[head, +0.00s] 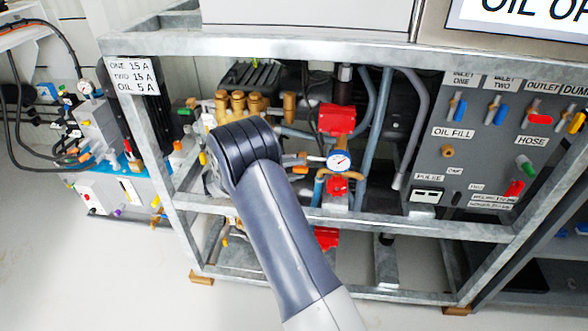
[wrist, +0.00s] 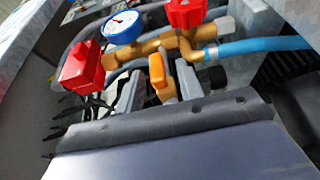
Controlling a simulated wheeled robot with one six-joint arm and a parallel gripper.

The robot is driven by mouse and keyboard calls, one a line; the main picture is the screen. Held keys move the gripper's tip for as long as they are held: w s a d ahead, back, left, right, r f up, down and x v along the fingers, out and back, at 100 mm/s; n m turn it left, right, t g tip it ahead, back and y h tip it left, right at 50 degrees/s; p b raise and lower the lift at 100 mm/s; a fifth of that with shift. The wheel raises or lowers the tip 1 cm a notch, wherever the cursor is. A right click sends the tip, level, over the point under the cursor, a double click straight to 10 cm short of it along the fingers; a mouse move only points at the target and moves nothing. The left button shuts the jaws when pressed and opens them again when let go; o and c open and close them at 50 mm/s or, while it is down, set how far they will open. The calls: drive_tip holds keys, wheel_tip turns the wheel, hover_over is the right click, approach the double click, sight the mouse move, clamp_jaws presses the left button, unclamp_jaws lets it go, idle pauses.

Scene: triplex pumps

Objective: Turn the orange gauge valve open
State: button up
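The orange gauge valve handle (wrist: 160,78) is a small upright lever on brass piping, in the middle of the wrist view. The white-faced gauge with a blue rim (wrist: 123,27) sits above it to the left; it also shows in the head view (head: 339,161). My gripper (wrist: 160,84) has one finger on each side of the orange handle. The fingers stand apart, with a visible gap on the left side, so it looks open around the handle.
A red valve handle (wrist: 187,13) and a blue hose (wrist: 265,46) lie right of the orange handle. A red box-like part (wrist: 82,68) is close on the left. In the head view, the galvanised frame rail (head: 400,226) runs across below the pipes.

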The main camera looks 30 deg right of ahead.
drive_tip(key=p+v, duration=0.1)
drive_tip(key=v, duration=0.9)
drive_tip(key=shift+a, duration=0.4)
drive_tip(key=b+x, duration=0.1)
drive_tip(key=x, duration=1)
drive_tip(key=shift+w+a+r, duration=0.1)
drive_tip(key=shift+a, duration=0.1)
